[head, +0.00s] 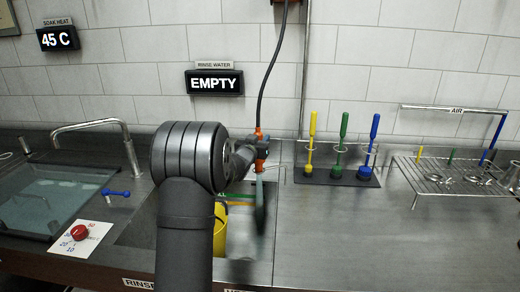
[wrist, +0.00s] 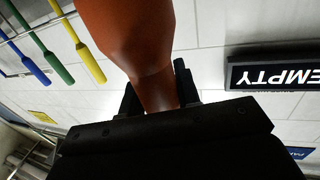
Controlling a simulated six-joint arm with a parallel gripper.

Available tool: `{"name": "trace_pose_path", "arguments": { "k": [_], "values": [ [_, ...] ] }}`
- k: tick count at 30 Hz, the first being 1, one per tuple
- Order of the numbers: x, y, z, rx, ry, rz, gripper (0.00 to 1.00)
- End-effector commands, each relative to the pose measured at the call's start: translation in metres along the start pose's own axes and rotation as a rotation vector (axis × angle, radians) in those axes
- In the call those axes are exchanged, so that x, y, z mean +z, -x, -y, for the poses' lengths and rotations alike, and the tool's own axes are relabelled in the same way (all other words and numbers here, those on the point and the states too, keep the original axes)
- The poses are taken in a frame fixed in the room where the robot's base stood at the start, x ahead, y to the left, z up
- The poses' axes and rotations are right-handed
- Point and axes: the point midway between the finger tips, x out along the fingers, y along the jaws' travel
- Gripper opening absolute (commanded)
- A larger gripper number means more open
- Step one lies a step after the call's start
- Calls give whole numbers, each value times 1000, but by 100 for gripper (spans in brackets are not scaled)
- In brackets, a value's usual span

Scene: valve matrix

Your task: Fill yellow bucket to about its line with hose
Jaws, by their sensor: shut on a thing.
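The hose (head: 268,78) hangs black from above, with an orange section at my gripper (head: 261,150). In the wrist view, my gripper (wrist: 160,92) is shut on the orange-brown hose part (wrist: 140,35). The yellow bucket (head: 219,232) stands in the sink, mostly hidden behind my arm. Its line and water level are not visible. A dark, blurred greenish streak hangs below my gripper, to the right of the bucket; I cannot tell if it is nozzle or water. The rinse water sign (head: 214,82) reads EMPTY.
A brush rack (head: 336,178) with yellow, green and blue brushes stands right of the sink. A wire drying rack (head: 455,178) is farther right. A water-filled basin (head: 50,195), a faucet (head: 100,124) and a red knob (head: 79,232) are left. The right front counter is clear.

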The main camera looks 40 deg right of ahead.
Motion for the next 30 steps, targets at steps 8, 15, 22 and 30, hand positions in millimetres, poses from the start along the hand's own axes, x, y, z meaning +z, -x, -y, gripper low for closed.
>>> {"name": "trace_pose_path", "arguments": {
  "k": [8,15,22,30],
  "values": [
    [-54,0,-1,0,-1,-4,7],
    [-70,23,39,-18,-2,-1,7],
    [-70,91,122,-35,-6,3,7],
    [-63,188,194,-29,-10,8,7]
  ]
}}
